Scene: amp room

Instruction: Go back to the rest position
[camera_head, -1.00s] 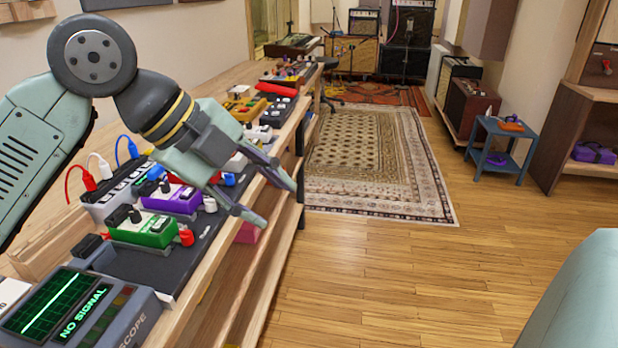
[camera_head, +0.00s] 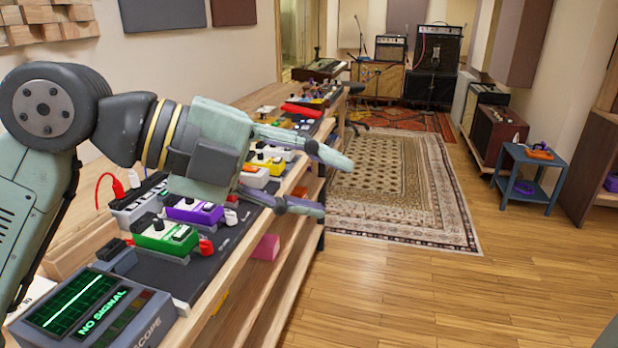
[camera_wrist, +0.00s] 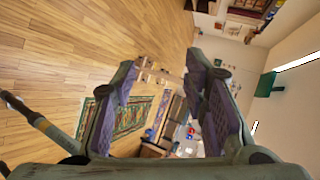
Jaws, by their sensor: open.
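My gripper (camera_head: 336,184) is open and empty in the head view, with its two fingers apart. It points right, out over the front edge of the wooden bench (camera_head: 262,262), above several effect pedals. In the wrist view my gripper (camera_wrist: 160,88) also shows open, with nothing between its fingers; the room appears turned sideways there. A green pedal (camera_head: 165,236) and a purple pedal (camera_head: 195,211) stand on the bench below the arm. Part of the pedal row is hidden behind my gripper.
An oscilloscope (camera_head: 92,312) reading "NO SIGNAL" sits at the bench's near end. A patterned rug (camera_head: 400,185) lies on the wooden floor (camera_head: 430,295). A small blue table (camera_head: 528,172) stands at the right.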

